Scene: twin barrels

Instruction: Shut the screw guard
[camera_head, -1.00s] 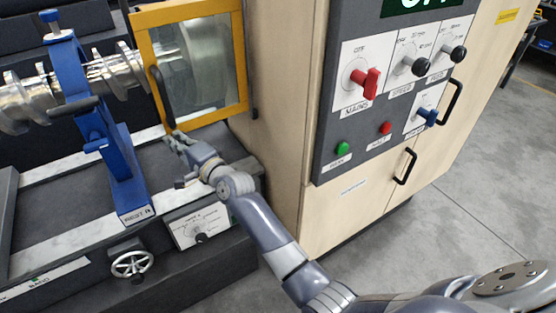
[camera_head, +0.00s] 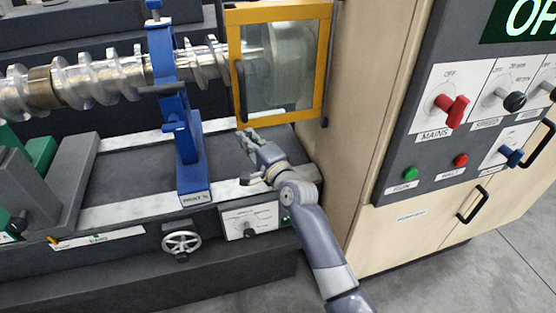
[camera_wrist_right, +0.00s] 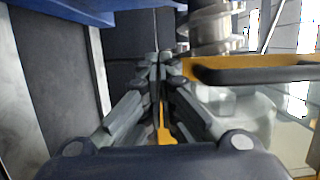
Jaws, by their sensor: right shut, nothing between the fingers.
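The screw guard (camera_head: 278,8) is a yellow-framed clear panel with a dark bar handle (camera_head: 241,90) on its left side. It stands at the right end of the steel screw (camera_head: 100,80), in front of a round metal part seen through the panel. My right gripper (camera_head: 244,134) is just below the handle's lower end and the guard's lower left corner. In the right wrist view its fingers (camera_wrist_right: 160,62) are shut and empty, with the dark handle (camera_wrist_right: 255,73) to their right. Whether they touch the guard I cannot tell. My left gripper is not in view.
A blue rest (camera_head: 187,150) stands around the screw, left of my right gripper. The machine bed (camera_head: 130,180) lies below, with a handwheel (camera_head: 181,243) at its front. A cabinet with switches (camera_head: 440,125) stands at the right.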

